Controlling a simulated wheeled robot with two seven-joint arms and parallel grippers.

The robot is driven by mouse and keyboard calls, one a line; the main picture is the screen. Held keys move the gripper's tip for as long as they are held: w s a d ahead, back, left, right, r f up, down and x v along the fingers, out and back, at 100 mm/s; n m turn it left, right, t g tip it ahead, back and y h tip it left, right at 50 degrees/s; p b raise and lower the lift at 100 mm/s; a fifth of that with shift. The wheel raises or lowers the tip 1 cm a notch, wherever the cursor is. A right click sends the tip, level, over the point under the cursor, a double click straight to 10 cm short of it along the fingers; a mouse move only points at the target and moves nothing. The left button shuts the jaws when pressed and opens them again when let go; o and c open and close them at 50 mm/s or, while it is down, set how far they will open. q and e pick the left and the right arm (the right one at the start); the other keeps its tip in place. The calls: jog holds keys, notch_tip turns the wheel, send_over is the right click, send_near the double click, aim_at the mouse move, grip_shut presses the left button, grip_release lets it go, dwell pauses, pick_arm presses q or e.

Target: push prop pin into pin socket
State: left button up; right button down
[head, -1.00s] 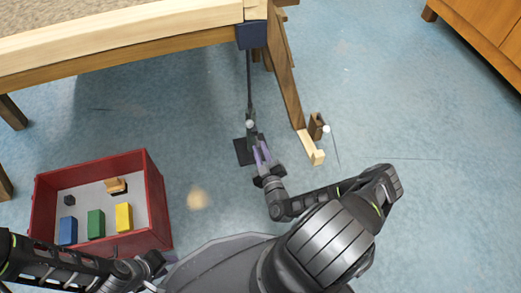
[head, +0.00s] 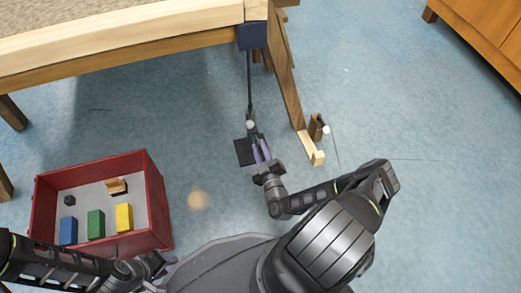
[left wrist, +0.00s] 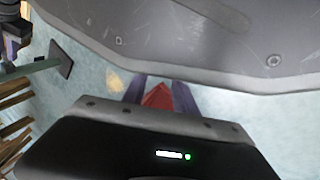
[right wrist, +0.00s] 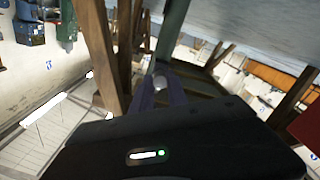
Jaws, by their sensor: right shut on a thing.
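A dark prop post (head: 249,85) runs down from the blue block at the table corner to a dark square foot plate (head: 243,153) on the floor. A pale round-headed prop pin (head: 251,125) shows at the post's lower part. My right gripper (head: 257,142) is at the post just above the plate. In the right wrist view a silvery knob (right wrist: 160,83) sits between its purple fingertips, and it is shut on the pin. The socket is too small to make out. My left gripper (left wrist: 158,88) is open and empty near the red box.
The red box (head: 156,200) holds coloured blocks. Floor further right is clear.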

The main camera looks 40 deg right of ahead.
aim_at(259, 145)
jog(key=shift+b+x, duration=0.3)
jog(key=shift+x, duration=1.1)
jog(key=c, duration=1.2)
grip_release()
jog(key=shift+c, duration=0.2)
jog(key=p+v, duration=0.2)
jog(key=v, duration=0.5)
jog(key=shift+r+p, duration=0.1)
jog(key=shift+p, duration=0.3)
jog(key=shift+s+a, duration=0.15)
jog(key=shift+s, duration=0.25)
